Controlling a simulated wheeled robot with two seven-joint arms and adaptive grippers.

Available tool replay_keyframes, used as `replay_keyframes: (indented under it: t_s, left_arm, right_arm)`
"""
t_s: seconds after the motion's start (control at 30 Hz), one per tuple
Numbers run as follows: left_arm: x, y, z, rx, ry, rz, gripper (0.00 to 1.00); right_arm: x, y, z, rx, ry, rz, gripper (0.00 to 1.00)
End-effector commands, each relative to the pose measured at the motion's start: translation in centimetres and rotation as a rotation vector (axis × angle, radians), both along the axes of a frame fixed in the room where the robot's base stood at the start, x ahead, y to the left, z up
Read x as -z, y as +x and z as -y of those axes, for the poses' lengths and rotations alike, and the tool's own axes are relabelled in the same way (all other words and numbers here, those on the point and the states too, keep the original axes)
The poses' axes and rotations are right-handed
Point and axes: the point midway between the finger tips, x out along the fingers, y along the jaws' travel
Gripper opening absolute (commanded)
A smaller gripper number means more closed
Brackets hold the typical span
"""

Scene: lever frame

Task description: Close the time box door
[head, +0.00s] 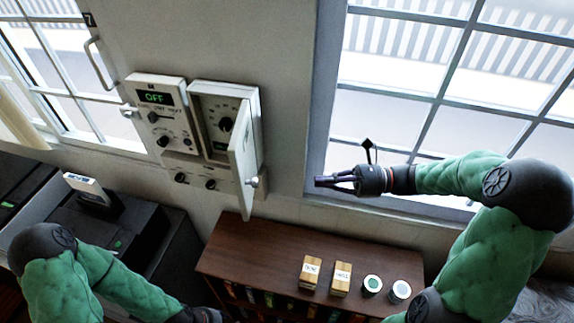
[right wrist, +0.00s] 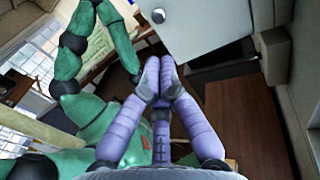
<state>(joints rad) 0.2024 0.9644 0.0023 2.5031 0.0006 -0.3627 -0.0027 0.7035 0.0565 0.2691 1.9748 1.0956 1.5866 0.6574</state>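The time box (head: 205,88) is a white wall box with a dial inside, to the right of a panel whose display reads OFF. Its white door (head: 243,165) stands open, swung out from the box's right side, with a round knob (head: 252,182) near its lower edge. The door also shows at the top of the right wrist view (right wrist: 215,28). My right gripper (head: 318,181) is right of the door, apart from it, pointing left; its purple fingers are together and empty (right wrist: 160,78). My left arm is at the lower left; its gripper is outside the head view.
A brown wooden cabinet (head: 225,250) stands below, with small wooden blocks (head: 325,274) and two round-topped containers (head: 386,288) on top. The OFF panel (head: 155,97) adjoins the box. A large window is behind my right arm. The air between gripper and door is clear.

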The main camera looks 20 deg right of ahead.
Motion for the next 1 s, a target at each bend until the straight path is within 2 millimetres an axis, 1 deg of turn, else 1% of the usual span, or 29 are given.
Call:
replay_keyframes:
  t_s: [0.17, 0.4, 0.6, 0.8, 1.0]
  left_arm:
    - [-0.7, -0.1, 0.0, 0.001, 0.000, -0.002, 0.40]
    - [-1.8, 0.0, 0.0, 0.000, 0.000, 0.001, 0.40]
    - [-2.7, 0.0, 0.0, 0.000, 0.000, 0.000, 0.40]
    - [-3.3, 0.0, 0.0, 0.000, 0.000, 0.000, 0.40]
    - [-3.4, 0.0, 0.0, 0.000, 0.000, 0.000, 0.40]
  right_arm:
    - [-0.1, 0.7, -2.5, -0.005, 0.001, -0.002, 0.00]
    - [-0.1, 2.2, -6.8, -0.007, -0.001, -0.001, 0.00]
    - [0.0, 3.4, -10.0, -0.005, -0.001, -0.003, 0.00]
    - [0.1, 4.2, -12.1, -0.004, -0.002, -0.001, 0.00]
    - [0.2, 4.4, -12.7, -0.001, -0.003, -0.001, 0.00]
